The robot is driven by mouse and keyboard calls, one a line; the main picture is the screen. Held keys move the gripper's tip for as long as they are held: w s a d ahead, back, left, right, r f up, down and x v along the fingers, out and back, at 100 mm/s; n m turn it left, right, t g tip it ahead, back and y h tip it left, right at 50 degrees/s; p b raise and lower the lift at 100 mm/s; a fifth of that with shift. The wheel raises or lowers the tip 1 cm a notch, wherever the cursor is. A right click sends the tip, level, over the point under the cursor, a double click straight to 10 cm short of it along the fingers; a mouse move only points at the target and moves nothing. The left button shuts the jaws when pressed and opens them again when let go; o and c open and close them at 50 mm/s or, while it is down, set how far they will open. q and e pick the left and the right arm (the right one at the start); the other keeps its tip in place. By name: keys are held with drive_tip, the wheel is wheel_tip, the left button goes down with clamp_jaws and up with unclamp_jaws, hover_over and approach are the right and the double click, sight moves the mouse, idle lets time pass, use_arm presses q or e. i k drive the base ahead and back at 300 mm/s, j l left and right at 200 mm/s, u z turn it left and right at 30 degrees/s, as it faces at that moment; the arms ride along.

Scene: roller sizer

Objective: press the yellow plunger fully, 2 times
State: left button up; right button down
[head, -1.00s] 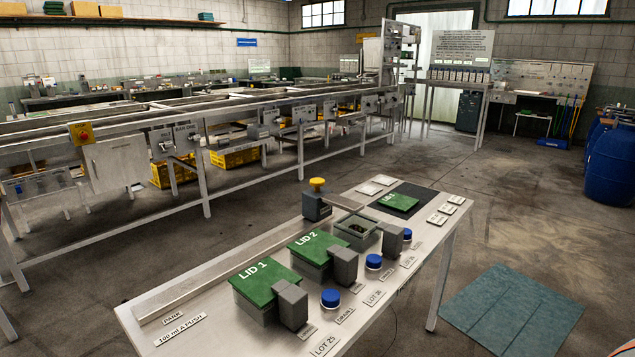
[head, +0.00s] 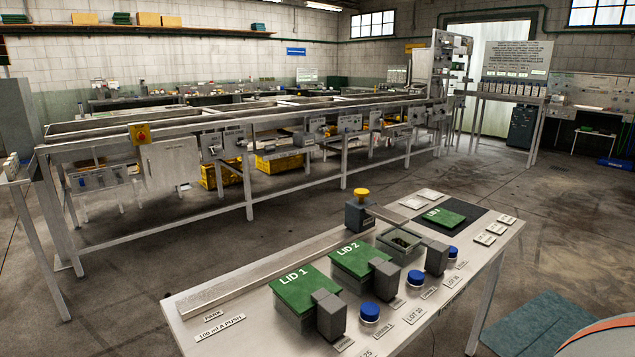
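The yellow plunger (head: 361,193) is a round yellow knob on top of a dark grey box-shaped dispenser (head: 359,215). It stands at the back edge of the steel table (head: 225,318) in the head view, beside a long metal rail (head: 270,274). The knob sits raised above the dispenser body. A label reading "100 ml a push" (head: 220,327) lies at the table's left end. Neither of my grippers is in view.
On the table are green lids (head: 306,289) on boxes, grey blocks (head: 330,314), blue caps (head: 370,311) and an open container (head: 402,241). A long steel sorting line (head: 250,130) stands behind. Floor is clear between them.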

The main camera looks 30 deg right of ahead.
sight(361, 193)
drive_tip(key=k+l+u, duration=0.1)
drive_tip(key=l+u, duration=0.25)
drive_tip(key=k+l+u, duration=0.15)
drive_tip(key=l+u, duration=0.2)
drive_tip(key=l, duration=0.15)
drive_tip(key=k+l+u, duration=0.2)
drive_tip(key=l, duration=0.25)
drive_tip(key=k+l+u, duration=0.15)
drive_tip(key=k+l, duration=0.55)
drive_tip(key=l, duration=0.2)
drive_tip(key=k+l+u, duration=0.1)
drive_tip(key=k+l, duration=0.25)
drive_tip(key=l, duration=0.25)
drive_tip(key=k+l, duration=0.4)
drive_tip(key=l, duration=0.2)
drive_tip(key=k+l, duration=0.4)
drive_tip(key=l, duration=0.15)
drive_tip(key=u, duration=0.05)
